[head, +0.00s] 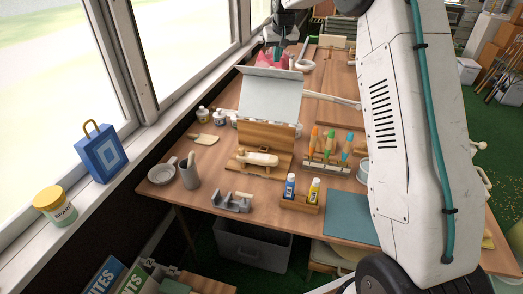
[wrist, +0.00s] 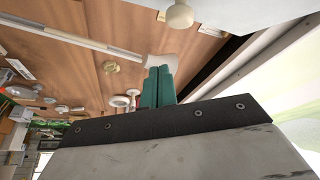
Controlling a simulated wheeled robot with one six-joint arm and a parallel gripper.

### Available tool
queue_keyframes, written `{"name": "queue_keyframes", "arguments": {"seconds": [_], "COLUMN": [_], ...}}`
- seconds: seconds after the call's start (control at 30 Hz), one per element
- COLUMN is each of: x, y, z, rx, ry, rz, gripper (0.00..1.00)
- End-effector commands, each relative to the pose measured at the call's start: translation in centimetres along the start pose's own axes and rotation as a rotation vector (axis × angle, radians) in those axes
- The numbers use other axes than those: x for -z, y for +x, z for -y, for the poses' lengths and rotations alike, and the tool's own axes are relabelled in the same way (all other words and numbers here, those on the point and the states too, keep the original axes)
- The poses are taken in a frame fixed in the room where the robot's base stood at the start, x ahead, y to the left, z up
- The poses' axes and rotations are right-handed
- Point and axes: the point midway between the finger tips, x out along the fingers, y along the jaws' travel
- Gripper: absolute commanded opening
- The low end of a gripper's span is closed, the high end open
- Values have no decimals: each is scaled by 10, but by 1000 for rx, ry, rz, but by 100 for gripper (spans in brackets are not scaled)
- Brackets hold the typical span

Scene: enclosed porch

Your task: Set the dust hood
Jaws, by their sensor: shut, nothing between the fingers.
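What looks like the dust hood is a pale grey panel (head: 270,95) on a wooden stand (head: 262,135) on the workbench. It is tilted up and leans back, with a bent strip along its top edge. A cream-coloured object (head: 258,158) lies on the wooden base in front of it, uncovered. My gripper (head: 279,52) is beyond the panel's top edge, above the far part of the bench. In the wrist view its teal fingers (wrist: 158,87) are together and empty. A pale panel (wrist: 235,12) with a round cream knob (wrist: 180,15) shows at the top there, apart from the fingers.
The workbench (head: 225,115) holds a rack of colourful-handled tools (head: 328,163), a wooden tray with two bottles (head: 300,203), a grey holder (head: 232,203), a mug (head: 190,175) and a teal mat (head: 350,218). Windows border the left. My arm hides part of the bench's right side.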

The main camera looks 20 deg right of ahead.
Motion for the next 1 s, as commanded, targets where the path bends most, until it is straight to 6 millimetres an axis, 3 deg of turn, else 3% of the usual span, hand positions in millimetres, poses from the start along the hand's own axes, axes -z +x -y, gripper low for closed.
{"name": "queue_keyframes", "arguments": {"seconds": [0.5,1.0], "x": [-9,-23], "y": [21,12], "z": [0,10], "rx": [0,0], "ry": [0,0], "rz": [0,-1], "gripper": [0,0]}}
